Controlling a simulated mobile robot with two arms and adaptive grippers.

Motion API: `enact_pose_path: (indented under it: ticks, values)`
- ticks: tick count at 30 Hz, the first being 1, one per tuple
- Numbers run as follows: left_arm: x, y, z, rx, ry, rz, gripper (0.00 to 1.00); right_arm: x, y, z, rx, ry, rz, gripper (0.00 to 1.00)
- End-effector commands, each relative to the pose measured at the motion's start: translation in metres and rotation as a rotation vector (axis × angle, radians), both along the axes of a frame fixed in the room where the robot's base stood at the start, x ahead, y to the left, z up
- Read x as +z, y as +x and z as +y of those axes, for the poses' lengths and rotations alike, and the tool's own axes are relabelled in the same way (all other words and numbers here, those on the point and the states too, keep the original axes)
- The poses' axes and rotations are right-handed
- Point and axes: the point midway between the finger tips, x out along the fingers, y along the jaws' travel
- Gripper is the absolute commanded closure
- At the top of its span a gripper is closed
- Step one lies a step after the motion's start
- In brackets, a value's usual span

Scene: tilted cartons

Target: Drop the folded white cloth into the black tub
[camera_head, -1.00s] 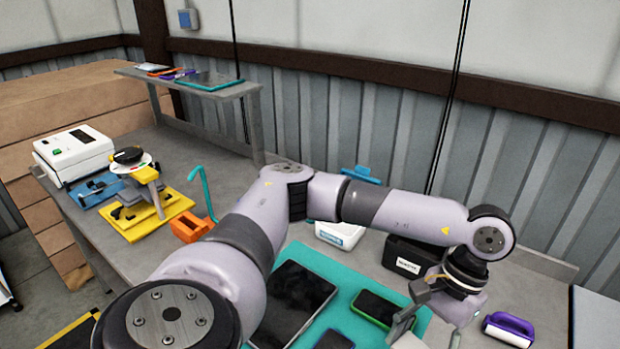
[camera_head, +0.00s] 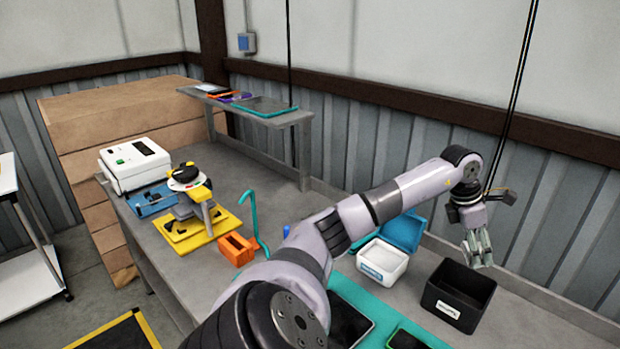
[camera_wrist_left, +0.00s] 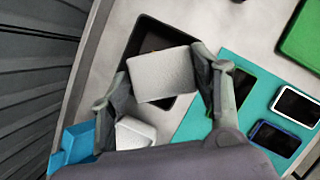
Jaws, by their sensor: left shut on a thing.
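My left gripper (camera_head: 479,252) hangs above the black tub (camera_head: 449,307), towards its back edge. In the left wrist view, this gripper is shut on the folded white cloth (camera_wrist_left: 163,75), a pale flat rectangle held between the two fingers. In the head view the cloth is small and hard to tell from the fingers. The tub is open-topped with a white label on its front. In the wrist view the tub's dark inside (camera_wrist_left: 148,38) shows below the cloth, which hides part of it. My right gripper is not in view.
A teal mat (camera_wrist_left: 208,112) with phones lies in front. An orange holder (camera_head: 237,249) and a yellow-based device (camera_head: 190,232) stand further left. The corrugated wall is close behind.

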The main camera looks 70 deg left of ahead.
Motion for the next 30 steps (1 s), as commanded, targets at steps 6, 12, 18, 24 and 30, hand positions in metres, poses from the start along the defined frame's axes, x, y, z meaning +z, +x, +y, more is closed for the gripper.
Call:
enact_pose_path:
  ticks: [6, 12, 18, 24, 30]
  values:
    - [-0.001, -0.002, 0.023, 0.137, -0.001, 0.002, 0.68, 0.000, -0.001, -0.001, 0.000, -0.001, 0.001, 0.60]
    - [-0.016, -0.002, 0.024, 0.139, -0.001, 0.001, 0.68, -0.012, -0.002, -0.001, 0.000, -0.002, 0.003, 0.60]
    - [-0.041, -0.002, 0.023, 0.137, -0.003, 0.001, 0.68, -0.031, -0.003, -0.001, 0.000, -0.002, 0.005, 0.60]
    - [-0.058, -0.002, 0.023, 0.137, 0.000, 0.001, 0.68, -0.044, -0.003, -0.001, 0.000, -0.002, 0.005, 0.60]
    - [-0.059, -0.002, 0.023, 0.136, 0.000, 0.001, 0.68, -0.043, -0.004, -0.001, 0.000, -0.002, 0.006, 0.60]
